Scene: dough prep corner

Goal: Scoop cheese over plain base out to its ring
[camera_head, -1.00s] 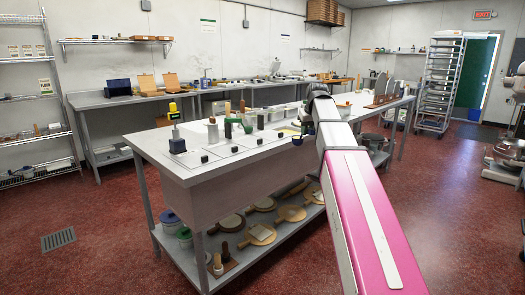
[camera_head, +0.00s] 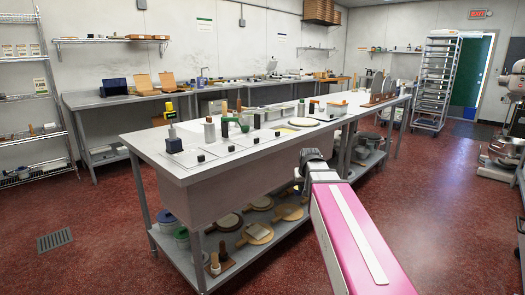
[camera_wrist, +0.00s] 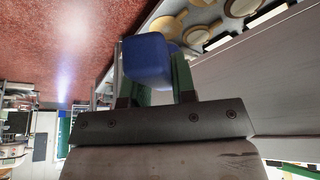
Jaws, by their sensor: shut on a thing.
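My gripper (camera_wrist: 152,92) is shut on a blue block-like thing (camera_wrist: 148,58), seen end-on between green fingers in the wrist view. The rest of the held thing is hidden, so I cannot tell whether it is the scoop. In the head view my gripper (camera_head: 300,180) is small and partly hidden by my wrist, in front of the counter's near side and below its top. A pale round disc (camera_head: 303,122) lies on the counter; it may be the plain base. A yellowish patch (camera_head: 285,130) lies just left of it. Cheese and ring are too small to tell.
A tall rack (camera_head: 436,85) stands at the back right. The red floor (camera_head: 430,200) right of the counter is clear.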

